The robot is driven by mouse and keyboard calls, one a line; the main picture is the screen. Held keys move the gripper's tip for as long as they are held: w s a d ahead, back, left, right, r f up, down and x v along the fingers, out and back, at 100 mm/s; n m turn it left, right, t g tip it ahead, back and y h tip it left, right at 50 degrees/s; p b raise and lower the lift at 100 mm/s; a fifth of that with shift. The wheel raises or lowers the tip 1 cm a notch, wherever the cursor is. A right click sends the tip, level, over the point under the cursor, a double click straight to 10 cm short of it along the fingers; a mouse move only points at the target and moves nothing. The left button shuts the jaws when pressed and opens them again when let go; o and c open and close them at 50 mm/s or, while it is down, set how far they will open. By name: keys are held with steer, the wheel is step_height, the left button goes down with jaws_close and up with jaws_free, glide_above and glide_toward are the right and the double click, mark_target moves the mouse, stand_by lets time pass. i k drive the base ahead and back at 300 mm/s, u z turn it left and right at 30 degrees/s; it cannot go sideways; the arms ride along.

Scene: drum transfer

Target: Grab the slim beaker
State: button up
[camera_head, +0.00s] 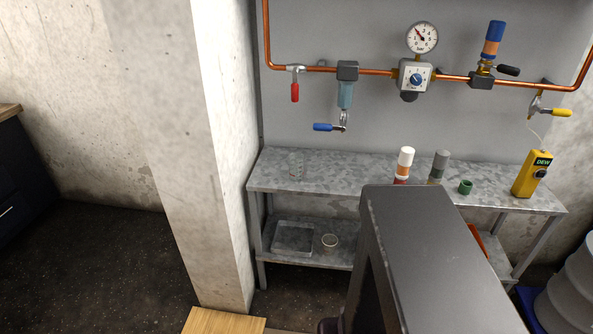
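A small, clear, slim glass vessel (296,165), which looks like the slim beaker, stands upright near the left end of the grey metal bench (335,172). It is faint against the bench and the wall behind, so its rim and any contents are hard to make out. My gripper is not visible in the head view.
White-orange (403,165) and grey-capped (438,167) containers, a green fitting (465,187) and a yellow DEW meter (532,174) stand further right. The lower shelf holds a clear tray (293,238) and a round dish (330,241). Copper piping (380,72) runs above. A concrete pillar (190,150) stands left.

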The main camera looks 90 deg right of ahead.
mark_target(295, 158)
steer(key=k, duration=2.3)
steer(key=z, duration=1)
steer(key=i, duration=0.9)
steer(key=u, duration=0.05)
